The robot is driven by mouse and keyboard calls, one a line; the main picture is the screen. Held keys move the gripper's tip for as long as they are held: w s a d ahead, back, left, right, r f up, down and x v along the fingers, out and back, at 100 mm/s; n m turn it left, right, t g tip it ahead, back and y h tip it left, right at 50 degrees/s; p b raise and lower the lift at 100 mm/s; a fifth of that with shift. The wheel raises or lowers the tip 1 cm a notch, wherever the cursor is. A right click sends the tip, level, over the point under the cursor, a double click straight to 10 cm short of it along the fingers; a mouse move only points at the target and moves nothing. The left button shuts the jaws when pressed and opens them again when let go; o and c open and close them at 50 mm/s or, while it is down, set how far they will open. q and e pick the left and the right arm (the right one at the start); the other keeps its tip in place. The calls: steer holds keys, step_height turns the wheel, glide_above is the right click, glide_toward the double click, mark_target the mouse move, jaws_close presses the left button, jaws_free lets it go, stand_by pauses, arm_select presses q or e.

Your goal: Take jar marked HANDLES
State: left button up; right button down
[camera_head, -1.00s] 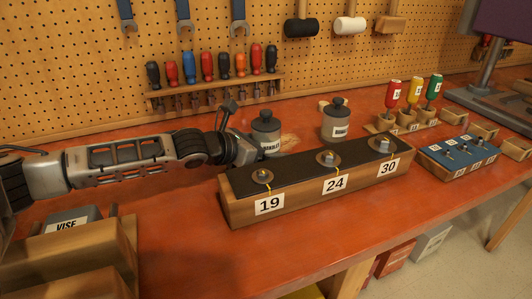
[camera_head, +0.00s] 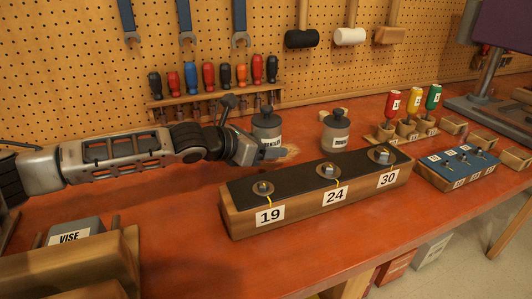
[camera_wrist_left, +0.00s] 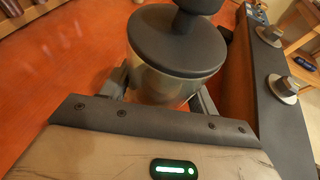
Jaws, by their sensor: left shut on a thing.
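The jar marked HANDLES (camera_head: 267,128), grey with a dark knobbed lid and a white label, stands upright behind the left end of the long block. My left gripper (camera_head: 272,153) is shut on it low down, and its finger covers the lower part of the label. In the left wrist view the jar (camera_wrist_left: 165,85) sits between the two fingers of the left gripper (camera_wrist_left: 160,95), lid towards the camera. A second similar jar (camera_head: 335,128) stands to its right; its label is too small to read surely. My right gripper is not in view.
A wooden block with a dark top (camera_head: 230,217), numbered 19, 24 and 30, lies close in front of the jars. A screwdriver rack (camera_head: 215,95) is behind. Colored bottles (camera_head: 411,100) and a blue tray (camera_head: 440,182) stand right.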

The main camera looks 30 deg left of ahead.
arm_select(q)
step_height(320, 180, up, 15)
steer(key=p, duration=0.3)
steer(key=shift+f, duration=0.1)
steer(key=o, duration=0.8)
steer(key=c, duration=0.8)
